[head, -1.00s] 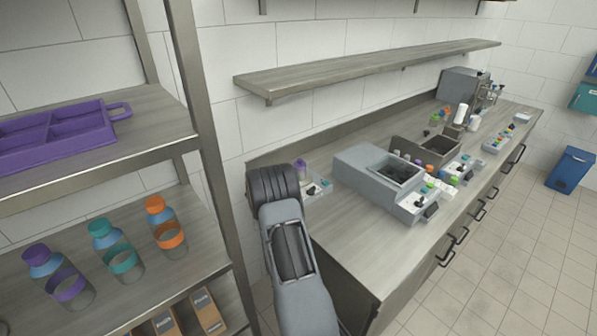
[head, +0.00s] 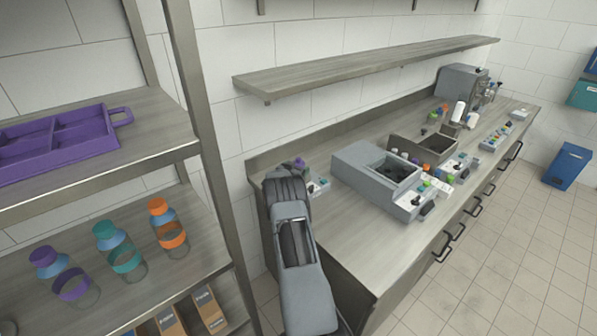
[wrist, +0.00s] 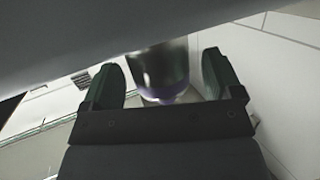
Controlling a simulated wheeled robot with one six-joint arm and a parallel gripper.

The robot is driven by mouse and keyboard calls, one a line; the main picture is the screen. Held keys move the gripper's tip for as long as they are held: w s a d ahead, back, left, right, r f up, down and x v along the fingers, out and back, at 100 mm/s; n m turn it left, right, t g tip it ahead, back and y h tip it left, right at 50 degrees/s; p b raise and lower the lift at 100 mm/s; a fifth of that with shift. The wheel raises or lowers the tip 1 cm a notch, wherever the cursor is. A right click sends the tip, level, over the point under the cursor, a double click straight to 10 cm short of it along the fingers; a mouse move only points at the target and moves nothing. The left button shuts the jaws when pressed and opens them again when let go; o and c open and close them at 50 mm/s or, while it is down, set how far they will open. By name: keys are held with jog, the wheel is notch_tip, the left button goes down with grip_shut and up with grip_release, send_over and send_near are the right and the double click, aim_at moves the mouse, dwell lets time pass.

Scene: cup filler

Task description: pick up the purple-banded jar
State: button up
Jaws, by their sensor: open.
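A jar with a clear, shiny body and a purple band (wrist: 165,93) shows in the wrist view, between the two dark fingers of my gripper (wrist: 163,78). The fingers are open, with a gap on each side of it. In the head view a small purple top (head: 299,163) shows on the counter just behind my arm; the rest is hidden, and I cannot tell if it is the same jar. My fingers are hidden in the head view. Another purple-banded bottle (head: 72,285), with a purple cap, stands on the left shelf.
A teal-banded bottle (head: 126,259) and an orange-banded bottle (head: 173,237) share that shelf. A purple tray (head: 100,142) lies above them. A grey machine (head: 352,172) stands on the counter right of my arm, under a wall shelf (head: 350,68).

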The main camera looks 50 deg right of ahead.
jog(key=c, duration=1.4)
